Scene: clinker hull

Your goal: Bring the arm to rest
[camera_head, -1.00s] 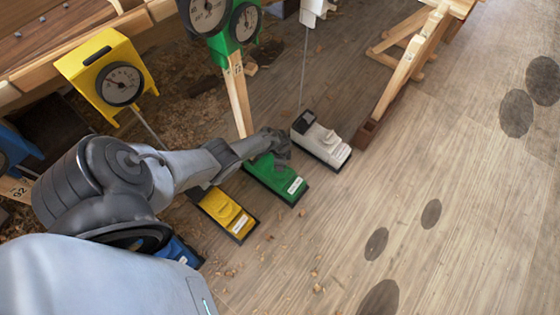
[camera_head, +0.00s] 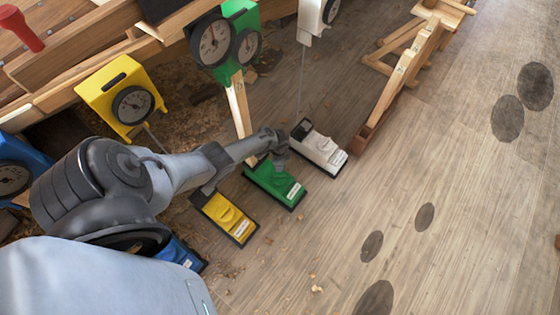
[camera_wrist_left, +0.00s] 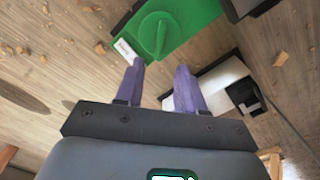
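My left arm (camera_head: 185,170) reaches in from the left in the head view. Its gripper (camera_head: 277,147) is above the floor by the green box (camera_head: 273,183) and the white box (camera_head: 319,150). In the left wrist view the two purple fingers (camera_wrist_left: 159,78) are apart with nothing between them. The green box (camera_wrist_left: 190,22) lies beyond the fingertips there, and the white box (camera_wrist_left: 222,85) is partly hidden behind the right finger. My right gripper is in neither current view.
Yellow (camera_head: 227,216) and blue (camera_head: 181,256) boxes continue the floor row. Yellow (camera_head: 105,75), green (camera_head: 241,20) and white (camera_head: 310,22) dial units stand along the planked hull's side. A wooden trestle (camera_head: 415,55) is at upper right. The floor at right (camera_head: 450,180) is clear apart from dark round patches.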

